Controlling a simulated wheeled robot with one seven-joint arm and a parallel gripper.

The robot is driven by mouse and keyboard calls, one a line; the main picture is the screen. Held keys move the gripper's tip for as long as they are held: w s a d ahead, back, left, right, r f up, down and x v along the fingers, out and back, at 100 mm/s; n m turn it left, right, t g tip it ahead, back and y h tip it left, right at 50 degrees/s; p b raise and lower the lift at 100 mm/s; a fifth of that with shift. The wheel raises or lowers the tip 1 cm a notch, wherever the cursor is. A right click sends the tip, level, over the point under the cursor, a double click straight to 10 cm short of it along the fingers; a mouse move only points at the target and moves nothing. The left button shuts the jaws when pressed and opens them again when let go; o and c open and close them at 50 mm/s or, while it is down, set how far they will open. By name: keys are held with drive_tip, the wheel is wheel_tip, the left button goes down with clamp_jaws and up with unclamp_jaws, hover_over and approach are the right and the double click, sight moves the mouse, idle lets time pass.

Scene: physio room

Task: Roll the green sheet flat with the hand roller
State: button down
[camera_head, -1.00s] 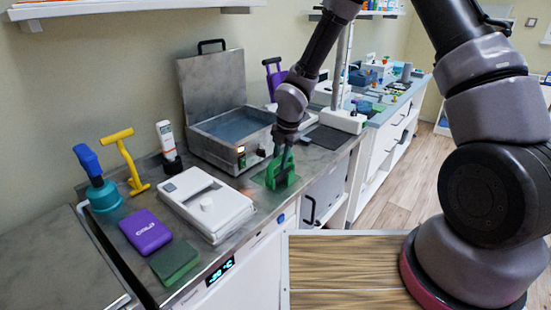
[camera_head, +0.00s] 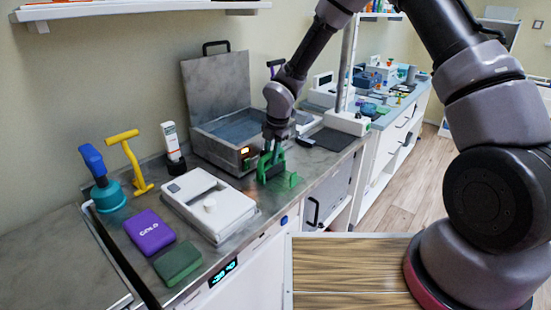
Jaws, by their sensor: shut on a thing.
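My gripper (camera_head: 274,143) points down over the grey counter and is shut on a green hand roller (camera_head: 264,170). The roller is upright, low over the green sheet (camera_head: 289,180). The sheet lies on the counter between the metal water bath and the counter's front edge. Its right part shows beside the roller, and its left part is hidden behind the tool. I cannot tell whether the roller presses on the sheet, nor how flat the sheet is.
The metal bath (camera_head: 213,157) with raised lid stands close behind. A white device (camera_head: 218,222) lies left. Farther left are a purple pack (camera_head: 149,231), a dark green block (camera_head: 178,263), a yellow T-handled tool (camera_head: 134,165), a blue-handled teal tool (camera_head: 107,197) and a white bottle (camera_head: 172,143).

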drive_tip(key=shift+w+a, duration=0.35)
drive_tip(key=shift+a, duration=0.15)
drive_tip(key=shift+s+d, duration=1.1)
drive_tip(key=shift+d, duration=0.3)
drive_tip(key=shift+s+d, duration=1.05)
drive_tip(key=shift+d, duration=0.3)
wheel_tip(320, 180, up, 8)
